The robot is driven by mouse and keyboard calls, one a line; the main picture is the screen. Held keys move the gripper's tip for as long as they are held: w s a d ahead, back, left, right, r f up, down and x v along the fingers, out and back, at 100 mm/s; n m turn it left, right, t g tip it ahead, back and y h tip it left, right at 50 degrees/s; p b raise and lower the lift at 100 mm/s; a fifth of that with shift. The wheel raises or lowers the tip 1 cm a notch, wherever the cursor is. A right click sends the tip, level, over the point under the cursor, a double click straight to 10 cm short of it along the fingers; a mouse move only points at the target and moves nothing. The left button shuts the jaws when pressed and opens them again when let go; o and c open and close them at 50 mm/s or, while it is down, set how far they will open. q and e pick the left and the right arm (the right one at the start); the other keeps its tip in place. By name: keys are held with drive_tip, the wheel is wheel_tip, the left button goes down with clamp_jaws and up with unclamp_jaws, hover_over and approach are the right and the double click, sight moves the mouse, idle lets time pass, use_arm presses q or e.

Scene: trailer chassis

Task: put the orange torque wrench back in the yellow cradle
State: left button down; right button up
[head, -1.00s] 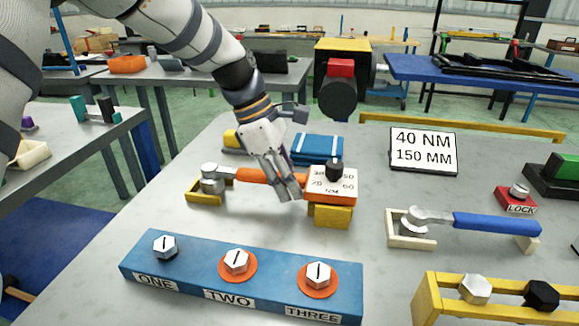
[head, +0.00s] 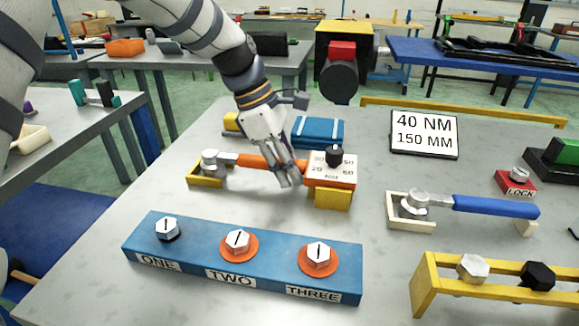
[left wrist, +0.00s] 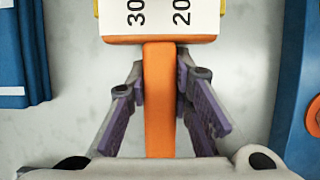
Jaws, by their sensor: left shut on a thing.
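The orange torque wrench (head: 257,162) lies across the yellow cradle (head: 206,181). Its grey head (head: 210,160) is over the cradle's left tray. Its white-topped dial block (head: 332,169) is over the yellow right support (head: 332,199). I cannot tell whether it touches both supports. My left gripper (head: 290,179) is shut on the orange handle, just left of the dial block. In the left wrist view, the purple-padded fingers stand on both sides of the orange handle (left wrist: 159,100), below the dial block (left wrist: 160,20). My right gripper is not in view.
A blue block with bolts (head: 240,262) lies in front. A blue-handled wrench (head: 490,206) in a cream cradle (head: 410,222) is to the right. A blue case (head: 318,132) stands behind. A sign (head: 424,134) reads 40 NM, 150 MM. A yellow rack (head: 425,290) stands front right.

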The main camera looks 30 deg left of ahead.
use_arm(q)
drive_tip(key=c, duration=0.9)
unclamp_jaws()
drive_tip(key=shift+o, duration=0.2)
drive_tip(key=shift+r, duration=4)
